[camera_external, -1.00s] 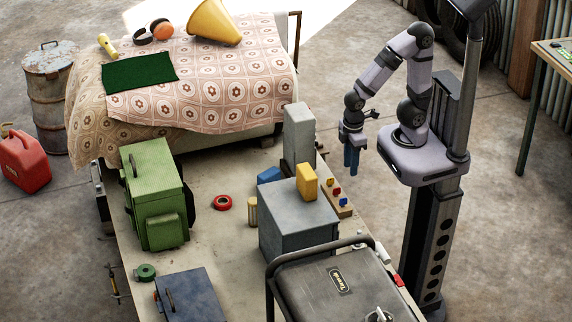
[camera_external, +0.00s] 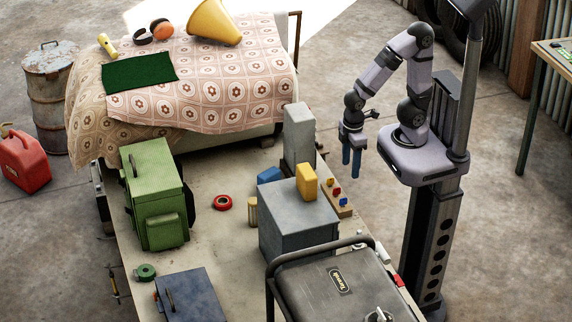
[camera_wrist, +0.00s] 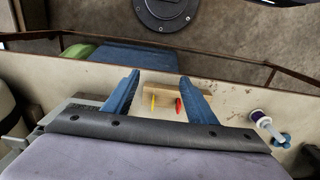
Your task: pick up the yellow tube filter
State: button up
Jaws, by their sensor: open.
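A small yellow ribbed tube (camera_external: 251,211), which looks like the tube filter, stands upright on the workbench left of the grey metal box. My gripper (camera_external: 351,171) hangs pointing down at the bench's right side, well right of and apart from the tube. In the wrist view my two blue fingers (camera_wrist: 159,76) are spread with nothing between them. I cannot make out the tube in the wrist view.
A grey box (camera_external: 290,240) with a yellow block (camera_external: 307,182) on top and a tall grey block (camera_external: 298,138) stand between my gripper and the tube. A wooden peg block (camera_external: 341,208) lies near the right edge. Red tape (camera_external: 222,203) lies left of the tube.

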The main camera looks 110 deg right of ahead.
jog(key=shift+r, duration=0.1)
notch_tip(320, 180, up, 4)
jog(key=n+t+y+p, duration=0.1)
jog(key=t+p, duration=0.4)
jog(key=t, duration=0.8)
send_over(254, 212)
jog(key=s+d, duration=0.2)
jog(key=s, duration=0.2)
notch_tip(254, 212, down, 6)
jog(key=shift+w+a, duration=0.15)
jog(key=shift+f, duration=0.35)
jog(key=shift+p+x, duration=0.35)
jog(key=shift+x, duration=0.7)
jog(key=shift+w+r, duration=0.1)
